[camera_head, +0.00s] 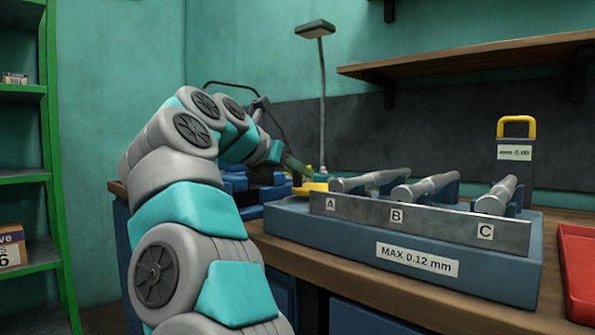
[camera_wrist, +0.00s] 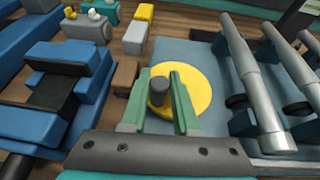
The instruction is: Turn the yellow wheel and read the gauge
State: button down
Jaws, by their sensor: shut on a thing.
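The yellow wheel (camera_wrist: 199,88) lies flat on the blue base at the left end of the rig, with a dark upright knob (camera_wrist: 159,88) on its left part. In the head view only part of the wheel (camera_head: 313,187) shows, at the base's left corner. My gripper (camera_wrist: 161,98) has its green fingers on either side of the knob, shut on it. In the head view my gripper (camera_head: 297,168) reaches the wheel from the left. The gauge (camera_head: 515,153) stands upright at the back right, with a yellow handle and a small display that seems to read 0.00 mm.
Metal shafts (camera_head: 432,187) rest on supports behind a plate marked A, B and C. A label (camera_head: 417,259) says MAX 0.12 mm. A red tray (camera_head: 577,270) lies at right. A lamp (camera_head: 321,95) stands behind.

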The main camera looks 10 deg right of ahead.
aim_at(305, 189)
jog(key=shift+s+f+n+t+y+b, duration=0.1)
jog(key=shift+n+t+y+b, duration=0.25)
jog(key=shift+b, duration=0.35)
jog(key=shift+s+n+t+y+b, duration=0.35)
jog(key=shift+n+t+y+b, duration=0.3)
jog(key=shift+n+y+b, duration=0.35)
jog(key=shift+s+d+n+t+y+b, duration=0.15)
jog(key=shift+s+n+t+y+b, duration=0.15)
jog(key=shift+n+t+y+b, duration=0.3)
jog(key=shift+s+d+r+n+t+y+p, duration=0.15)
jog(key=shift+s+n+t+y+p, duration=0.15)
jog(key=shift+n+y, duration=0.5)
jog(key=shift+s+r+n+t+y+p, duration=0.15)
jog(key=shift+n+t+y, duration=0.15)
jog(key=shift+n+y, duration=0.4)
jog(key=shift+s+d+f+n+y+p, duration=0.1)
jog(key=shift+s+n+y+p, duration=0.05)
jog(key=shift+n+y+p, duration=0.35)
jog(key=shift+s+d+n+y+p, duration=0.1)
jog(key=shift+n+y+p, duration=0.2)
jog(key=shift+n+y, duration=0.2)
jog(key=c, duration=0.7)
grip_release()
jog(key=shift+f, duration=0.1)
jog(key=shift+s, duration=0.15)
